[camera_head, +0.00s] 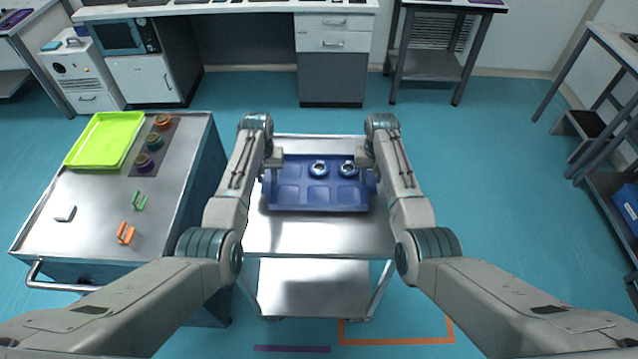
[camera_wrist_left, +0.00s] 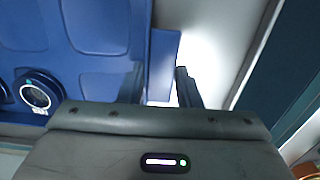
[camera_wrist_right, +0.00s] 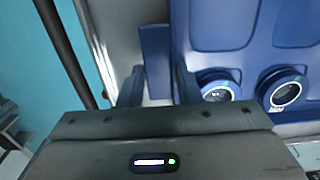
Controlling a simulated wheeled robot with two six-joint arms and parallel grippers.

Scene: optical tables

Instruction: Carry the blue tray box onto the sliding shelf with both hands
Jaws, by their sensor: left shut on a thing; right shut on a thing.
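The blue tray box (camera_head: 318,205) is over the metal top of the centre cart, and I cannot tell whether it rests on it. It has several pockets, and two round parts with silver rings (camera_head: 319,169) (camera_head: 348,169) sit in its far row. My left gripper (camera_head: 268,171) is shut on the tray's left handle tab (camera_wrist_left: 163,62). My right gripper (camera_head: 371,171) is shut on the right handle tab (camera_wrist_right: 155,60). The cart (camera_head: 320,235) has a bare metal top and a lower metal shelf (camera_head: 314,287); which surface is the sliding shelf is unclear.
A side cart (camera_head: 95,215) at left holds a green tray (camera_head: 105,139), several coloured rings and small clips. A bench with drawers (camera_head: 334,60) stands behind across open blue floor. More tables stand at right. Floor is clear right of the centre cart.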

